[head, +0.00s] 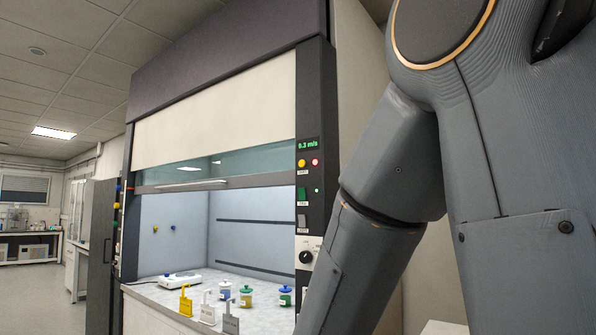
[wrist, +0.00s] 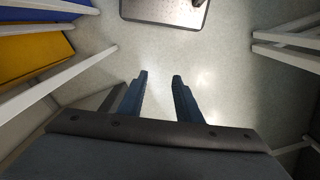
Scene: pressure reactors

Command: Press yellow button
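In the head view my arm fills the right side and the gripper is out of the picture. The button does not show in the wrist view.
A green switch (head: 302,194) and a dark knob (head: 306,257) are lower on the post. The hood sash (head: 220,105) is partly raised over a worktop with jars (head: 246,296) and a white device (head: 180,280). Pale bars (wrist: 60,85) flank the gripper.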

